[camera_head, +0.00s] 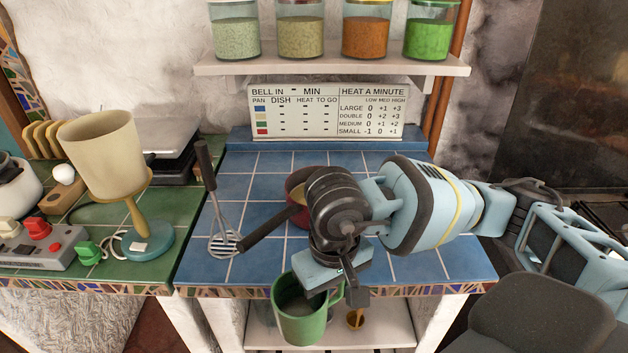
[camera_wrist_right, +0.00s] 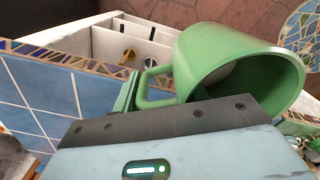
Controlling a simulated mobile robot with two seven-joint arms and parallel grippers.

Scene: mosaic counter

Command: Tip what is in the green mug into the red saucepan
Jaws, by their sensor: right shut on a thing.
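The green mug (camera_head: 300,318) is held out in front of the blue counter's front edge, close to upright. Its inside looks dark and greyish; I cannot tell what it holds. My right gripper (camera_head: 342,290) is shut on the mug at its handle side. My left gripper is not in view.
A slotted masher (camera_head: 224,242) lies left of the saucepan handle. A cream goblet-like lamp (camera_head: 105,155) and a grey switch box (camera_head: 42,248) stand on the green counter at left. A shelf (camera_head: 330,68) with jars hangs above a heat chart (camera_head: 328,112). Blue tiles at front are clear.

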